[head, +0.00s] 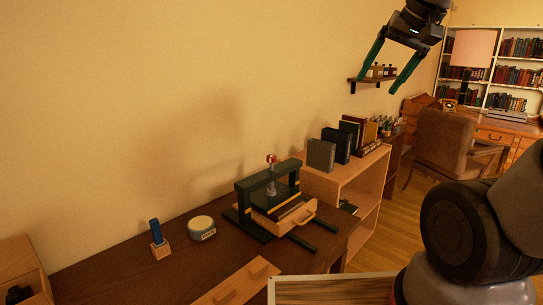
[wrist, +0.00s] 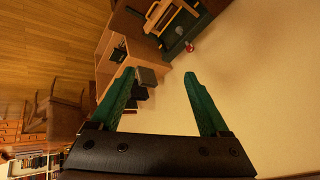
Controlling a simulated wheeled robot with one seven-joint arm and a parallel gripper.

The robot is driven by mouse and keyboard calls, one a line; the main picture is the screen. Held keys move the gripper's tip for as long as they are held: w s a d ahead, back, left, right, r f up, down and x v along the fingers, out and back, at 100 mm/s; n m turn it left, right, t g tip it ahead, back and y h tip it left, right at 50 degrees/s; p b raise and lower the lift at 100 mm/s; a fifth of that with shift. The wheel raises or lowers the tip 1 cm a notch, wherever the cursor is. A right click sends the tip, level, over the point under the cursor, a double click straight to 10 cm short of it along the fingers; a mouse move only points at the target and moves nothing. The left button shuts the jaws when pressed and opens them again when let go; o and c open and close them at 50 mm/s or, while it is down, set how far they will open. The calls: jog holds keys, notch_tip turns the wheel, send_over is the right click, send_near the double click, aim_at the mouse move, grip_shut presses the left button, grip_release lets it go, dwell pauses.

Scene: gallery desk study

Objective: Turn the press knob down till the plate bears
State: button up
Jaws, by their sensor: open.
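The press (head: 243,187) is a dark green frame on the desk against the wall, with flat feet reaching forward. Its press knob (head: 271,158) is small and red, on top of a pale screw above the crossbar; it also shows in the wrist view (wrist: 190,48). The dark plate lies under the frame, above a wooden block with a handle (head: 303,216); whether the plate touches what is under it cannot be told. My gripper (head: 381,91) is open and empty, high above and right of the press, well apart from the knob. Its green fingers show in the wrist view (wrist: 159,75).
A round labelled tin (head: 201,228) and a blue item in a wooden holder (head: 157,236) stand left of the press. A wooden shelf unit (head: 352,170) with upright books stands to its right. A small wall shelf (head: 370,80) is behind my gripper. Air above the press is clear.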

jog(key=w+a+n+g, duration=0.2)
jog(key=w+a+n, duration=0.15)
jog(key=w, duration=1.05)
jog(key=n+g+h, duration=0.2)
jog(key=n+g, duration=0.2)
jog(key=n, duration=0.2)
send_over(271, 156)
notch_tip(271, 156, down, 21)
notch_tip(271, 156, down, 11)
jog(key=shift+d+f, duration=0.1)
jog(key=shift+c, duration=0.3)
grip_shut()
jog(key=shift+m, duration=0.25)
